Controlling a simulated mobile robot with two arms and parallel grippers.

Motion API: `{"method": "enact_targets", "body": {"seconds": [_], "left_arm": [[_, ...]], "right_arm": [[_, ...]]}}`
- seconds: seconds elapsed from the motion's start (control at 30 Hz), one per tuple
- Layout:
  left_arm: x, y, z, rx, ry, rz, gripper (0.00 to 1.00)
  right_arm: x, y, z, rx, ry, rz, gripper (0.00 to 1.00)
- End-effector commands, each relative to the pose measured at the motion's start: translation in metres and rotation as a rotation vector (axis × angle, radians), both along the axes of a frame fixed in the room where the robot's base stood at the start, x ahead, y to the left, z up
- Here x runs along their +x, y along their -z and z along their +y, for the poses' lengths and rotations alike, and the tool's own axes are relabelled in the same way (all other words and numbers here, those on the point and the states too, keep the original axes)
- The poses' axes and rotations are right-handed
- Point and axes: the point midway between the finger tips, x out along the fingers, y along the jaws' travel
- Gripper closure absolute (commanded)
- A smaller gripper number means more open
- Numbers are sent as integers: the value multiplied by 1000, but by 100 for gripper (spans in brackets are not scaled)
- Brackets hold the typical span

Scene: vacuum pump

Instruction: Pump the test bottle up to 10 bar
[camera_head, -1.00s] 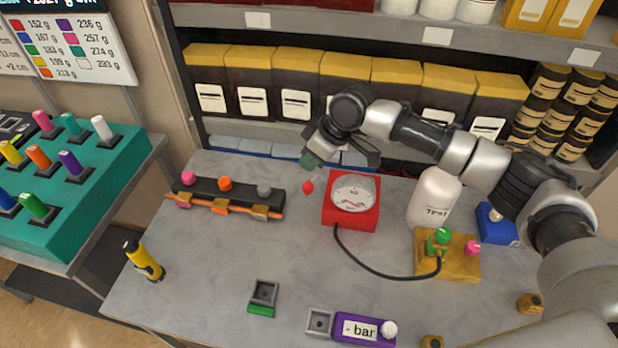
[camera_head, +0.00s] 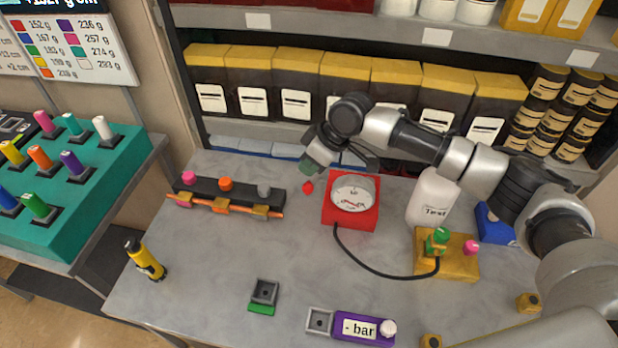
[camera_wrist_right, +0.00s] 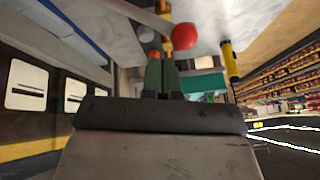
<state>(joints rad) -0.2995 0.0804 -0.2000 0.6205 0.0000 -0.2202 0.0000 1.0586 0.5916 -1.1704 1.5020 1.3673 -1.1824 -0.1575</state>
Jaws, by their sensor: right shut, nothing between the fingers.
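The white test bottle (camera_head: 432,197), labelled "Test", stands upright behind a yellow block (camera_head: 447,262) with a green knob (camera_head: 437,240) and a pink knob (camera_head: 471,247). A black hose runs from the green knob to a red gauge box (camera_head: 351,215) with a round white dial; its reading is too small to tell. A red ball knob (camera_head: 308,187) sits left of the gauge. My right gripper (camera_head: 307,167) is shut and empty just above and behind this knob. In the wrist view the red ball (camera_wrist_right: 185,37) is just beyond the green fingertips (camera_wrist_right: 161,62). My left gripper is not in view.
A purple "- bar" display (camera_head: 362,329) with a white knob lies at the front edge. A black rack (camera_head: 228,194) with coloured knobs is at the left, a yellow flashlight-like tool (camera_head: 144,260) in front of it. A shelf of boxes (camera_head: 345,72) closes the back. The table's middle-left is clear.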

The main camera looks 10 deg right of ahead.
Motion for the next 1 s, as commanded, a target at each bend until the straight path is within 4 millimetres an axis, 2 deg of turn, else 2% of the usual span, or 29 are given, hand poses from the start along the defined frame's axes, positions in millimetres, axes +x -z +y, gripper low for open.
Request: {"method": "enact_targets", "body": {"seconds": [1.0], "left_arm": [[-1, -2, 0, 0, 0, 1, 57]], "right_arm": [[-8, 10, 3, -1, 0, 1, 100]]}}
